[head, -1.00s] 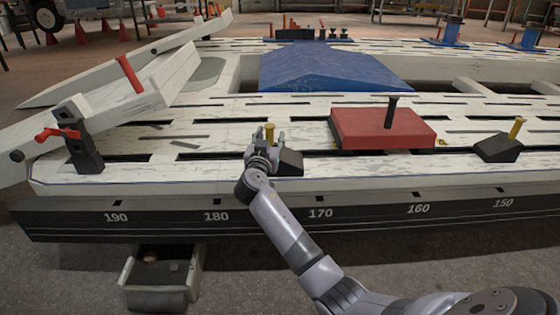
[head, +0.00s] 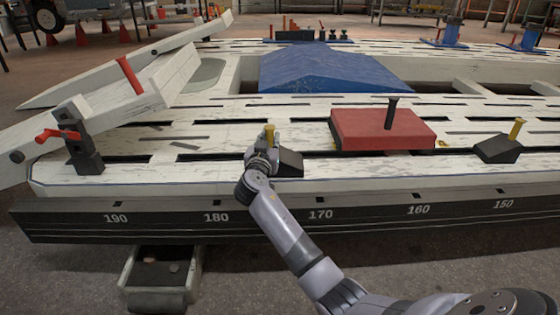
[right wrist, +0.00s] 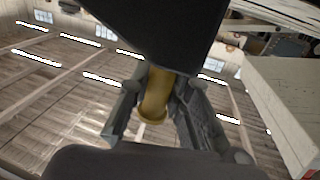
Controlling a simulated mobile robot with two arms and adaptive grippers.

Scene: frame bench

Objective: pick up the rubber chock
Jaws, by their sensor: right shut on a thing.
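A black wedge-shaped rubber chock (head: 290,162) with a yellow peg handle (head: 269,133) sits at the front edge of the white slotted bench, above the 170–180 marks. My right gripper (head: 265,152) is shut on the handle, partly hiding the chock's left side. In the right wrist view the yellow handle (right wrist: 155,95) stands between my two fingers, with the chock's dark body (right wrist: 160,35) filling the top. A similar black chock with a yellow handle (head: 497,150) sits further right on the bench. My left gripper is not in view.
A red block (head: 365,130) with a black peg lies right of the held chock. A black clamp with a red lever (head: 84,150) stands at left. A blue ramp (head: 330,68) is behind. A grey tray (head: 160,295) juts out below the bench (head: 150,178).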

